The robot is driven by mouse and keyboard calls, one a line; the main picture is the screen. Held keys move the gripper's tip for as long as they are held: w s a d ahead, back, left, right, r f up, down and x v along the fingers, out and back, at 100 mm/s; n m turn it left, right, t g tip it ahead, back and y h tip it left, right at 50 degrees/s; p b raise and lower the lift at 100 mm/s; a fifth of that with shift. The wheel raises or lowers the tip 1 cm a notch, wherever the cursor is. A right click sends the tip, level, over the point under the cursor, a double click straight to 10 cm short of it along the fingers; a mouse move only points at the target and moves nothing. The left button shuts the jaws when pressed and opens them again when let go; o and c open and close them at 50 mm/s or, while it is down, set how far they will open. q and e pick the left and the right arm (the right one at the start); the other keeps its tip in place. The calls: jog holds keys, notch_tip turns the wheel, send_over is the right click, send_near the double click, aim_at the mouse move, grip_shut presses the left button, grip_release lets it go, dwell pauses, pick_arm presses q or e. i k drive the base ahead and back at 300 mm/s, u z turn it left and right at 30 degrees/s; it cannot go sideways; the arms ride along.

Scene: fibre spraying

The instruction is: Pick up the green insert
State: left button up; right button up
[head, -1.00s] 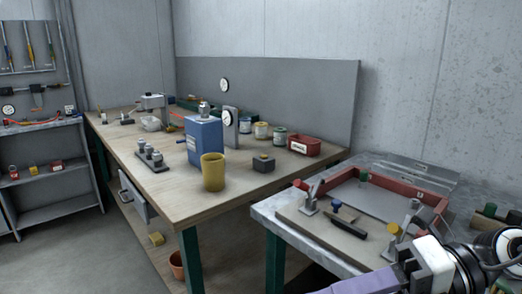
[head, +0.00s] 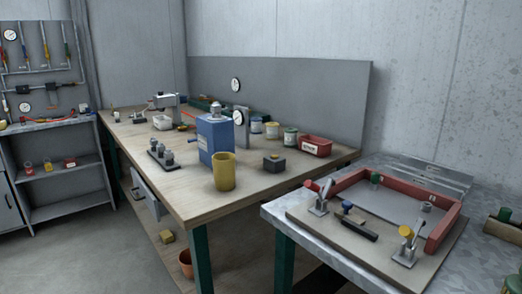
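A small green piece (head: 375,179) stands at the back left inside the red frame (head: 440,229) on the metal table at right. Another dark green piece (head: 504,213) sits on a tan block at the right edge. A green cylinder (head: 513,285) is cut off at the lower right corner. I cannot tell which of these is the green insert. Neither of my grippers is in view.
Toggle clamps with red (head: 311,185) and yellow (head: 406,231) tips stand at the frame's front, with a dark-handled tool (head: 355,227) between them. A wooden bench (head: 200,200) at left holds a blue canister (head: 214,138), yellow cup (head: 224,172) and red bin (head: 315,147).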

aim_at(505, 214)
jog(key=z, duration=1.45)
